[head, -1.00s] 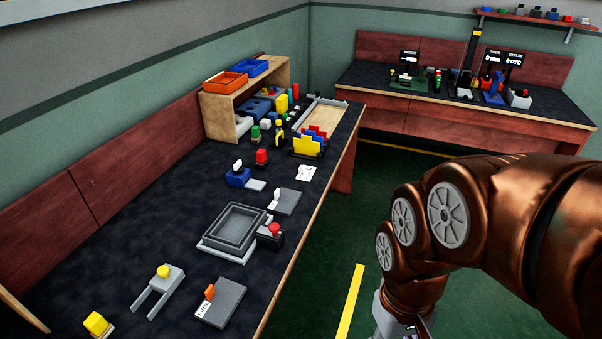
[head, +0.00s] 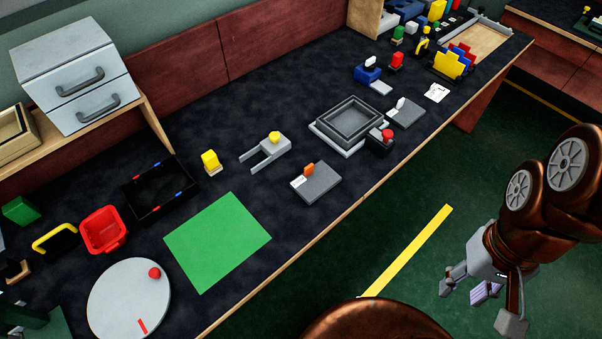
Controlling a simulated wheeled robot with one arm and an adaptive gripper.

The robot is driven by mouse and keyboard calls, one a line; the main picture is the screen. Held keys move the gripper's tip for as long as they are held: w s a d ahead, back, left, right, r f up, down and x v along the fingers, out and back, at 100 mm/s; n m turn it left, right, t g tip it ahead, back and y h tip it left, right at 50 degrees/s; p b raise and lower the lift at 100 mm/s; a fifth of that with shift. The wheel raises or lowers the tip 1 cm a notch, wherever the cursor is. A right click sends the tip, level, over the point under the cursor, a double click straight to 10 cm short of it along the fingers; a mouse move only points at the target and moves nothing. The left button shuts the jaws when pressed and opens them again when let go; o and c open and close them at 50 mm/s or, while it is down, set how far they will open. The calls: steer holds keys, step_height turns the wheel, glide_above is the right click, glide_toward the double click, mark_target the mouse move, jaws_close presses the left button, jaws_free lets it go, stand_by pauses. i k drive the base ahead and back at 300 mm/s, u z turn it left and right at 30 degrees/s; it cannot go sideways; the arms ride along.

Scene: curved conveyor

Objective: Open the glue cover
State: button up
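No part is clearly readable as the glue cover in the head view. Small fixtures stand on the dark bench: a flat grey block with an orange lever and a white label (head: 321,187), a grey forked piece with a yellow knob (head: 268,150), a yellow block on a pale base (head: 210,162), and a blue block with a white knob (head: 368,72). The label is too small to read. My gripper (head: 484,297) hangs over the green floor at the lower right, away from the bench. Its fingers are spread apart.
On the bench (head: 285,72) are a grey square tray (head: 321,127), green mat (head: 217,242), black open box (head: 190,185), red bin (head: 119,236) and white disc (head: 110,309). A grey drawer unit (head: 50,56) stands on a shelf. Floor beside the bench is clear.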

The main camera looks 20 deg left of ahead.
mark_target(276, 141)
steer(key=u, duration=0.9)
steer(key=i, duration=0.35)
steer(key=u, duration=1.75)
